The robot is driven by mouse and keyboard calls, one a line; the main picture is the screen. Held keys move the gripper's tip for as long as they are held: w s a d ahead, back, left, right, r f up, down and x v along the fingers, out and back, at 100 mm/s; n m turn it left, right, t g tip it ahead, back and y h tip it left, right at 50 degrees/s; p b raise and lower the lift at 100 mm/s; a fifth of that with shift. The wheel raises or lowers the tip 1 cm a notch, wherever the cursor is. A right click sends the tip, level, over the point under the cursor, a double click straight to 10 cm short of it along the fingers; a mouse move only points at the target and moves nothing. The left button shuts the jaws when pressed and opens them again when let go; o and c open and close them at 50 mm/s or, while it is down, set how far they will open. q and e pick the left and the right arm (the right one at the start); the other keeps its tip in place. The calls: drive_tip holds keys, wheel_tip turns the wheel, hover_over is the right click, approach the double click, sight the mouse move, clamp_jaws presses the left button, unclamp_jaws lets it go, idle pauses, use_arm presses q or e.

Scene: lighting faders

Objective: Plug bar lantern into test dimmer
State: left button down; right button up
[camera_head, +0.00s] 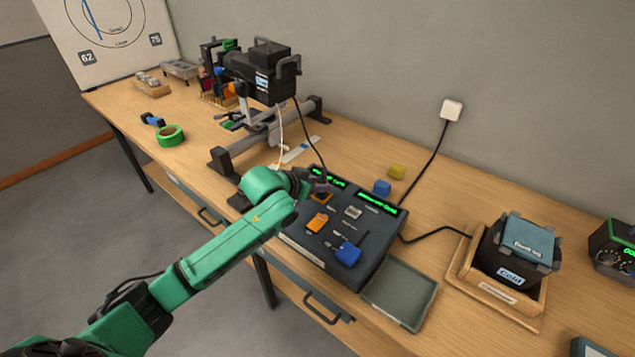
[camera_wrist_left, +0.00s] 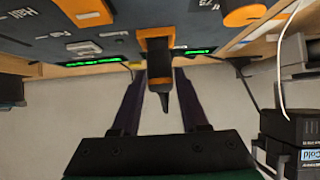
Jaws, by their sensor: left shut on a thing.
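The bar lantern (camera_head: 262,70) is a black lamp on a grey bar stand at the back, its black cable running down toward the test dimmer. My right gripper is not in view.
A grey tray (camera_head: 400,292) lies right of the dimmer, beside a wooden holder (camera_head: 482,292) with a box labelled Cold (camera_head: 513,258). Yellow (camera_head: 397,172) and blue (camera_head: 381,187) cubes stand behind the dimmer. Green tape (camera_head: 171,135) lies at left. A wall socket (camera_head: 451,109) has a black cable.

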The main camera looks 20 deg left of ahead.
use_arm(q)
drive_tip(key=shift+f, duration=0.4)
idle(0.4)
drive_tip(key=shift+f, duration=0.15)
drive_tip(key=shift+s+f, duration=0.1)
drive_tip(key=shift+f, duration=0.15)
idle(0.6)
drive_tip(key=shift+c, duration=1.7)
unclamp_jaws()
drive_tip(key=shift+r, duration=0.1)
